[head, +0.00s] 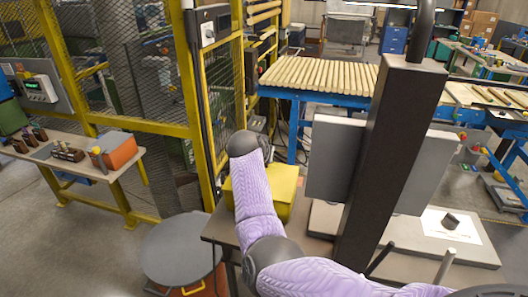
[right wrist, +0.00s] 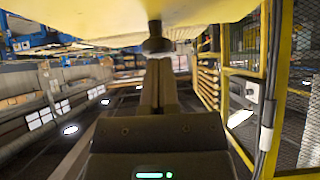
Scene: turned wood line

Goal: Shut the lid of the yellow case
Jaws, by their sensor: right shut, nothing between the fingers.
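The yellow case (head: 284,185) is on a grey table, partly hidden behind my purple-sleeved right arm in the head view. How far its lid stands open cannot be told there. In the right wrist view a broad yellow surface (right wrist: 100,18), apparently part of the case, fills the top. A dark round knob-like piece (right wrist: 156,42) is below it. My right gripper (right wrist: 157,62) is shut and empty, its fingertips just below that dark piece; whether they touch it is unclear. In the head view this gripper is hidden behind its arm. My left gripper is not in view.
A dark upright post (head: 385,150) with grey panels stands right of the case. A small dark block (head: 450,220) lies on a white sheet further right. A round grey stool (head: 182,248) stands left of the table. Yellow-framed mesh fencing (head: 222,95) rises behind.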

